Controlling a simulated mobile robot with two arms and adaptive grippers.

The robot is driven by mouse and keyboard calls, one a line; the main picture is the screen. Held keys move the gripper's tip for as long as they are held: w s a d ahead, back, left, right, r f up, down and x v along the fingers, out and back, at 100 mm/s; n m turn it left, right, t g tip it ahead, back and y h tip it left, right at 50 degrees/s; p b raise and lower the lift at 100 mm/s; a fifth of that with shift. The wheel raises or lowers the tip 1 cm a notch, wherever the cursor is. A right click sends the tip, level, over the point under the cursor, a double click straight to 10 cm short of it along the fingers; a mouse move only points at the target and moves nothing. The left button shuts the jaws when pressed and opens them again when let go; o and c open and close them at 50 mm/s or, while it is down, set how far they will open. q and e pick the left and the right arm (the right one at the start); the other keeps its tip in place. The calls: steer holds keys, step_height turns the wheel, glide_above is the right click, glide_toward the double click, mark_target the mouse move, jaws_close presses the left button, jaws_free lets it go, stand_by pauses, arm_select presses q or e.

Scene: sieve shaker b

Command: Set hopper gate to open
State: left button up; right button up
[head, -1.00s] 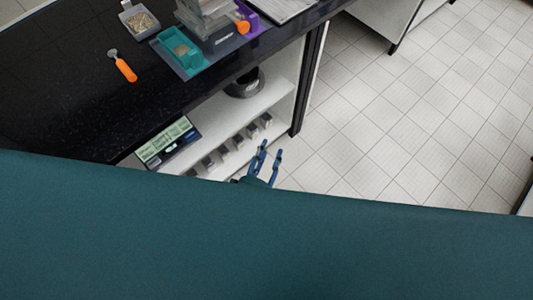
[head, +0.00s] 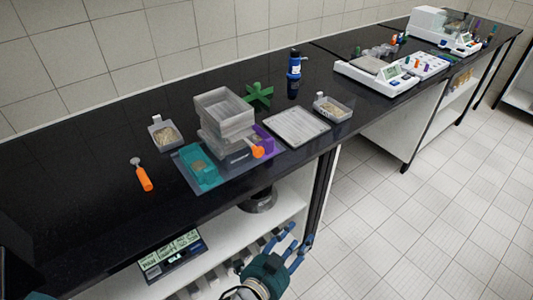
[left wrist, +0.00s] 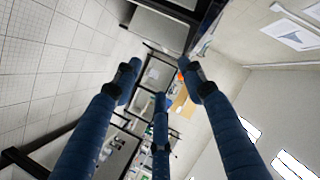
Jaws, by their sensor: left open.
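The sieve shaker (head: 226,125) stands on the black bench, with stacked clear-grey trays on top of a grey base. An orange knob (head: 258,152) sticks out at its front right beside a purple part (head: 264,139). I cannot tell for certain which part is the hopper gate, or its setting. My left gripper (head: 300,237) is open and empty, in front of the bench and below its top, to the right of and lower than the shaker. Its spread blue fingers (left wrist: 162,82) also show in the left wrist view, with nothing between them. My right gripper is not seen.
A teal tray (head: 199,172) adjoins the shaker. An orange-handled tool (head: 143,178), two sample pans (head: 165,134) (head: 332,109), a flat grey plate (head: 296,127) and a green star-shaped part (head: 259,95) lie around it. The shelf below holds several items. The floor at right is clear.

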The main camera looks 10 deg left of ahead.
arm_select(q)
steer(key=w+a+r+m+t+y, duration=0.2)
steer(key=a+r+m+y, duration=0.15)
steer(key=a+r, duration=0.45)
steer(key=m+t+y, duration=0.2)
steer(key=y, duration=0.1)
glide_toward(258, 155)
steer(key=w+p, duration=0.1)
steer(key=w, duration=0.2)
steer(key=w+p, duration=0.1)
steer(key=w, duration=0.2)
steer(key=w+a+p, duration=0.1)
steer(key=w, duration=0.3)
steer(key=shift+r, duration=0.15)
steer(key=shift+w, duration=0.45)
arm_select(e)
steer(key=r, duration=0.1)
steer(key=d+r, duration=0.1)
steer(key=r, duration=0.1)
